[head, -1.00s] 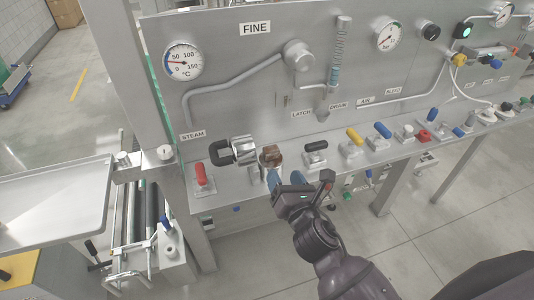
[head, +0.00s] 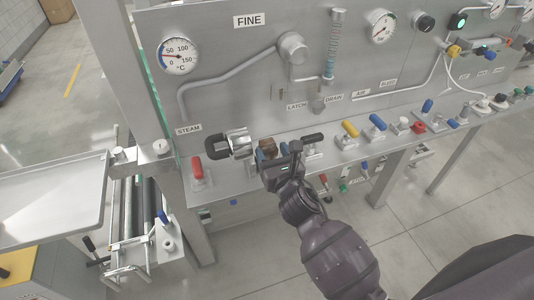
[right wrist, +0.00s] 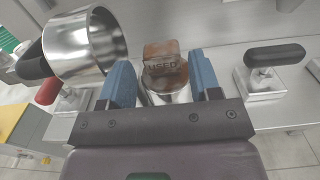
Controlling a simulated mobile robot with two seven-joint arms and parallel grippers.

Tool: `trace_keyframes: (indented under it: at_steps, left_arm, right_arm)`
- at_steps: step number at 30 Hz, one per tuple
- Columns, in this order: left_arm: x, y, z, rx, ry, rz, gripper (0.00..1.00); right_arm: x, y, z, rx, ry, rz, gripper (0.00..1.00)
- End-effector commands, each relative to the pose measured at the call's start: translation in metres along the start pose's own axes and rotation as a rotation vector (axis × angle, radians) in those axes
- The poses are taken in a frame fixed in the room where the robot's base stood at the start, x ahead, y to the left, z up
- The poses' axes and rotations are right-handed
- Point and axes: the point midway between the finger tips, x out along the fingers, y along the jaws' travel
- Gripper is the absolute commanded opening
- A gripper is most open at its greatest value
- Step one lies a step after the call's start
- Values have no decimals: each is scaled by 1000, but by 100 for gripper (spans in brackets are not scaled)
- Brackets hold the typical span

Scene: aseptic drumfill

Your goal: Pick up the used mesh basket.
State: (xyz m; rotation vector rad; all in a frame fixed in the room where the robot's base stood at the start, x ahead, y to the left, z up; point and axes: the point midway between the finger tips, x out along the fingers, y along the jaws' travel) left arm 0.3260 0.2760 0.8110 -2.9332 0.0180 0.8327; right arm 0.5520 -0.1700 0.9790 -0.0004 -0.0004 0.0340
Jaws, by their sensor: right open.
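The used mesh basket (head: 267,146) is a brown, stained piece on the bench ledge below the panel. In the right wrist view the used mesh basket (right wrist: 165,66) shows raised lettering that reads USED, with a pale metal cylinder below it. My right gripper (head: 279,163) is open at the basket, partly covering it in the head view. In the right wrist view its two blue fingers stand on either side of the basket, with gaps visible between them and it. Whether the fingers touch it lower down is hidden. My left gripper is not in view.
A shiny metal cup with a black handle (head: 238,144) stands close left of the basket. A red-handled valve (head: 196,170) is further left, and a black-handled valve (head: 312,142) is close right. The panel (head: 230,60) rises behind. An empty tray (head: 45,205) is at left.

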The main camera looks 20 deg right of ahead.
Motion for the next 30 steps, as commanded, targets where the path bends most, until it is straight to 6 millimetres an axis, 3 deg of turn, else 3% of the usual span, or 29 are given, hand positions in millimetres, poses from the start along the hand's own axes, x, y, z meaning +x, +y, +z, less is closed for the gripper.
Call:
trace_keyframes:
  at_steps: [9, 19, 20, 27, 30]
  left_arm:
    - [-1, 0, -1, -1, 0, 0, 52]
    - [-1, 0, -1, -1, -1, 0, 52]
    - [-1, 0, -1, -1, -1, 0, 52]
    - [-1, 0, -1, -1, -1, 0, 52]
    - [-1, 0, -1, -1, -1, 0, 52]
  right_arm:
    - [41, 0, 1, 1, 0, 0, 57]
    - [47, -1, 1, 1, 0, 0, 57]
    - [47, -1, 1, 1, 0, 0, 56]
    - [46, -1, 1, 1, 0, 0, 19]
    - [46, -1, 1, 1, -1, 0, 19]
